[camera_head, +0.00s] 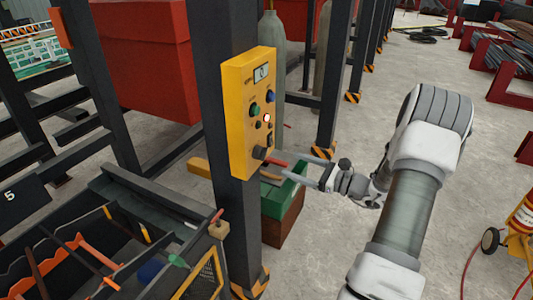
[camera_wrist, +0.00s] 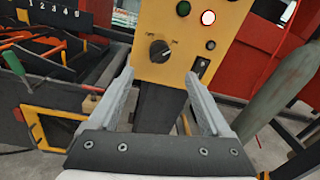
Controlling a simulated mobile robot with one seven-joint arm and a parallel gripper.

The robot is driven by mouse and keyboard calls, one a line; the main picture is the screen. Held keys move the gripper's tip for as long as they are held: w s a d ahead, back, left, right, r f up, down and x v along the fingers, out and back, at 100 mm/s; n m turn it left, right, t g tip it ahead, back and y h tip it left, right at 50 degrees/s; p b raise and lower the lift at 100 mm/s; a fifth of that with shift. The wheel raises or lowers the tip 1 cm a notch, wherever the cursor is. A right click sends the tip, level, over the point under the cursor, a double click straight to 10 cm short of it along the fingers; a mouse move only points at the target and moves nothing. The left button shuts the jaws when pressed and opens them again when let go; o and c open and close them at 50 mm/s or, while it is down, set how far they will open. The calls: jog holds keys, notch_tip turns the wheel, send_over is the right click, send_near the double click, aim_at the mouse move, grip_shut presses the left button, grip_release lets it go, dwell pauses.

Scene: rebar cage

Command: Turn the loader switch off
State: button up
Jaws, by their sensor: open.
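A yellow control panel (camera_head: 250,112) is fixed to a dark steel post. At its lower end is a black rotary knob (camera_head: 260,153), also in the wrist view (camera_wrist: 159,50), with a pale pointer mark and small labels too blurred to read. A small black rocker switch (camera_wrist: 200,67) sits to its right in the wrist view. I cannot read which of them is the loader switch. My gripper (camera_head: 286,162) is open and empty in front of the lower panel. In the wrist view its fingers (camera_wrist: 159,74) point toward the knob, one to each side and below it, apparently not touching it.
The panel also has a display (camera_head: 261,74), a lit button (camera_head: 267,118) and coloured buttons above the knob. A dark rack with tools (camera_head: 120,250) stands left of the post. A green box (camera_head: 283,200) is behind it. Grey cylinders (camera_head: 271,45) stand beyond.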

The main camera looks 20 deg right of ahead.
aim_at(261, 153)
jog(key=p+x, duration=0.1)
jog(key=x, duration=0.9)
jog(key=shift+p, duration=0.3)
jog(key=shift+a, duration=0.1)
grip_shut()
